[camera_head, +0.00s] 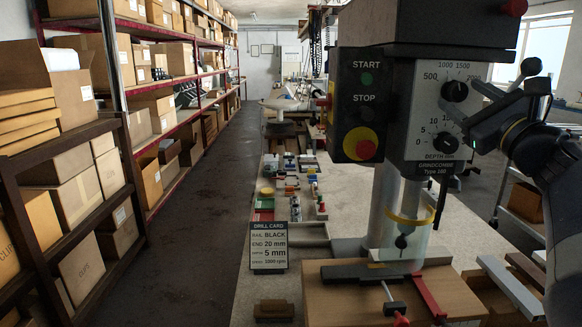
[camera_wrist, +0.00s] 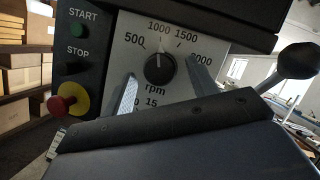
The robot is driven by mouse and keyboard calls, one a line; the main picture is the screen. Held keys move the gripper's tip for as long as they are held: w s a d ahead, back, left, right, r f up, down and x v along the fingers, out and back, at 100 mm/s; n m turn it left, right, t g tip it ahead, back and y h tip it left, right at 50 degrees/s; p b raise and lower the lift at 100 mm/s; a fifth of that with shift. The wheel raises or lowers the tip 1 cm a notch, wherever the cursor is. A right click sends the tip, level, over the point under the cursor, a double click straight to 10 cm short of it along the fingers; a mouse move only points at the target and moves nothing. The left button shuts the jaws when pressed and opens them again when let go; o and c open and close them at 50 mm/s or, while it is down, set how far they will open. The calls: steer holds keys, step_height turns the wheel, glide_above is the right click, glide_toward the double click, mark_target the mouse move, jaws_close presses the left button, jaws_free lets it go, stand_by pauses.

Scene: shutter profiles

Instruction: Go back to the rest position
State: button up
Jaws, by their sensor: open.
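My gripper (camera_head: 472,108) is at the right of the head view, in front of the drill press control panel (camera_head: 422,122). In the wrist view my gripper (camera_wrist: 162,72) is open, with one finger on each side of the black rpm knob (camera_wrist: 160,69). Whether the fingers touch the knob cannot be told. The knob's pale mark points roughly up, near the 1000 label. The knob (camera_head: 454,91) also shows in the head view, just left of the fingers. The fingers hide part of the dial scale in the wrist view.
A ball-ended lever (camera_head: 531,68) stands close to my wrist. The red stop button (camera_head: 366,149) is left of the dial. Below are a wooden block (camera_head: 395,291), red-handled clamps (camera_head: 428,297) and a drill card (camera_head: 269,247). Shelves (camera_head: 75,135) line the left; the aisle floor is clear.

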steer(key=m+h+p, duration=0.1)
steer(key=m, duration=0.2)
steer(key=m+h+p, duration=0.1)
steer(key=m+h, duration=0.1)
steer(key=m, duration=0.1)
steer(key=m+t+h+p, duration=0.1)
steer(key=m, duration=0.2)
steer(key=shift+a+r+m+p, duration=0.1)
steer(key=shift+a+m+p, duration=0.2)
steer(key=shift+a+p, duration=0.1)
steer(key=b+v, duration=0.2)
steer(key=v, duration=0.3)
steer(key=shift+w, duration=0.15)
steer(key=shift+f, duration=0.25)
